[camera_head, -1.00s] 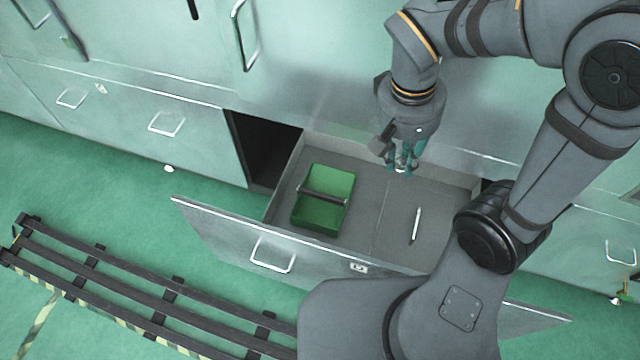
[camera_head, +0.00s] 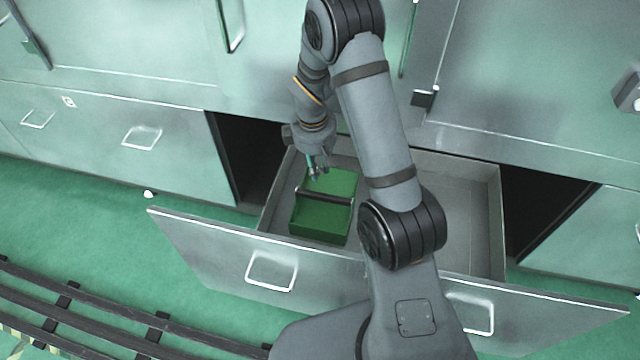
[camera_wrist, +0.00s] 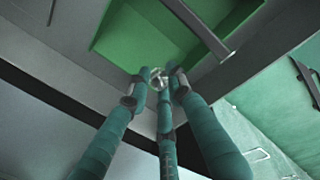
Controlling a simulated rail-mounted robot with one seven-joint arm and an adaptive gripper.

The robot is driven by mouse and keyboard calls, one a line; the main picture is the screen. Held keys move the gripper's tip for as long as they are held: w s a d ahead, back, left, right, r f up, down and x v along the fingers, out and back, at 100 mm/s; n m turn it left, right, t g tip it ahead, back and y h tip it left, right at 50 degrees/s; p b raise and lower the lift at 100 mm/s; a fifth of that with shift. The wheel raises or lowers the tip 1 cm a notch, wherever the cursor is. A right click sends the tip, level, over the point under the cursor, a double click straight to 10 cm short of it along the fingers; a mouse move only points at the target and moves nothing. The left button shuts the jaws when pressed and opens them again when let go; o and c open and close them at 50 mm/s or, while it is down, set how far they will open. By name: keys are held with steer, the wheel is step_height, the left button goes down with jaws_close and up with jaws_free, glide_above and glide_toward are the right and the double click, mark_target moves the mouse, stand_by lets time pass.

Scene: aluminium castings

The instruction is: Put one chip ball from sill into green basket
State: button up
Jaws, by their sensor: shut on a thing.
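The green basket (camera_head: 322,224) stands in the left part of the open drawer, with a dark handle bar across it. It also shows in the wrist view (camera_wrist: 118,38). My gripper (camera_head: 316,174) is over the basket's back left edge. In the wrist view its three teal fingers (camera_wrist: 160,82) are shut on a small shiny silvery chip ball (camera_wrist: 158,76), held near the basket's rim. The ball is too small to make out in the head view. I cannot tell which surface is the sill.
The open drawer (camera_head: 470,215) has free floor right of the basket, partly hidden by my arm. Its tall front panel (camera_head: 215,250) carries handles. Green cabinets rise behind. A small white round thing (camera_head: 148,194) lies on the floor at left. A dark rail (camera_head: 110,315) runs along the front.

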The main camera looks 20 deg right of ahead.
mark_target(318, 188)
step_height(318, 188, down, 6)
steer(key=shift+r+b, duration=0.25)
steer(key=shift+b, duration=0.45)
steer(key=shift+f+b, duration=0.55)
steer(key=shift+b, duration=0.05)
steer(key=o, duration=0.9)
steer(key=shift+c, duration=0.2)
steer(key=shift+o, duration=0.3)
steer(key=shift+r, duration=0.1)
